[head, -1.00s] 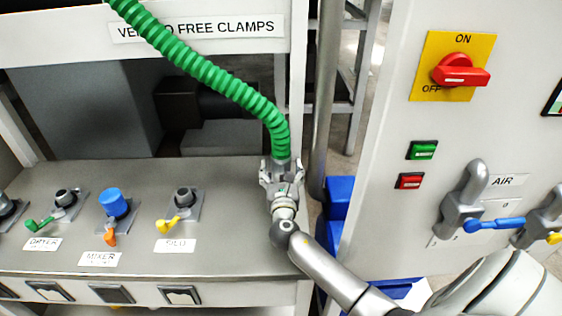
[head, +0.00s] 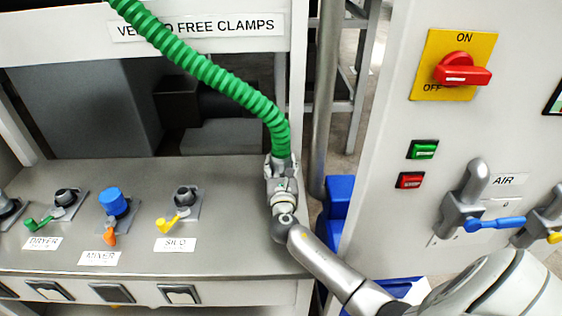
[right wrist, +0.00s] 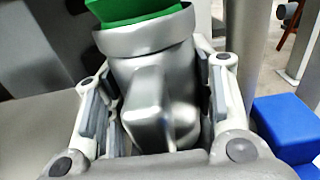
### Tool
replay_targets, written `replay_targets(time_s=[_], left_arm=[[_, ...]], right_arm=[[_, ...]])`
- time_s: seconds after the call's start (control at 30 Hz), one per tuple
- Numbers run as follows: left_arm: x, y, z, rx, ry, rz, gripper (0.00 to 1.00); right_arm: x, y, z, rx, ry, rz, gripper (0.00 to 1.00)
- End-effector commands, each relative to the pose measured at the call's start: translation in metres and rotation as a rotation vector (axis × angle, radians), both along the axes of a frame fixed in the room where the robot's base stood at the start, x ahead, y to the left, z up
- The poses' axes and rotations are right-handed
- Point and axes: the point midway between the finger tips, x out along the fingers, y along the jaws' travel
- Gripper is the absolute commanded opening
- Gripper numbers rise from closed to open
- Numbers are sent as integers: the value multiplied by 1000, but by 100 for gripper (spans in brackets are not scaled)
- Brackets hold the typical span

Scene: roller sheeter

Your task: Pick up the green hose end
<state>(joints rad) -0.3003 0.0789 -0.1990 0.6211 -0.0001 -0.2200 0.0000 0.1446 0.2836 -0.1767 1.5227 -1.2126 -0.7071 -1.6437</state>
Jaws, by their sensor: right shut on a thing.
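The green ribbed hose (head: 215,75) hangs down from the top of the head view to a grey metal end fitting (head: 281,163). My right gripper (head: 281,172) is shut on this hose end, at the right end of the grey bench. In the right wrist view the metal hose end (right wrist: 155,95) sits between the two fingers of my right gripper (right wrist: 160,105), with a bit of green hose (right wrist: 135,10) above it. The fingers hide part of the fitting in the head view. My left gripper is not in view.
The grey bench (head: 150,235) carries several ports with coloured levers, labelled DRYER, MIXER and SILO; a blue cap (head: 114,202) covers the MIXER port. A panel (head: 400,235) with a red switch (head: 462,69) and AIR valves stands at the right. A blue bin (head: 338,205) lies below.

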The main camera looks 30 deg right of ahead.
Motion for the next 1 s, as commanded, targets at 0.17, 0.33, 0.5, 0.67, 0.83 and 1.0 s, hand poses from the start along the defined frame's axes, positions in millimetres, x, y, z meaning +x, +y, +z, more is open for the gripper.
replay_targets(time_s=[0.17,0.33,0.5,0.67,0.83,1.0], left_arm=[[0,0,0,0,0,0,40],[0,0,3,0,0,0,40],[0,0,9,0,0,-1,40],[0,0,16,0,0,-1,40],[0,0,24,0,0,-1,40],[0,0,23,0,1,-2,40]], right_arm=[[0,0,3,-1,-3,0,9],[1,0,12,-1,-5,0,9],[0,0,35,-1,-8,0,9],[-10,16,58,2,-7,3,9],[-26,39,91,1,-9,3,9],[-49,72,108,3,-5,4,9]])
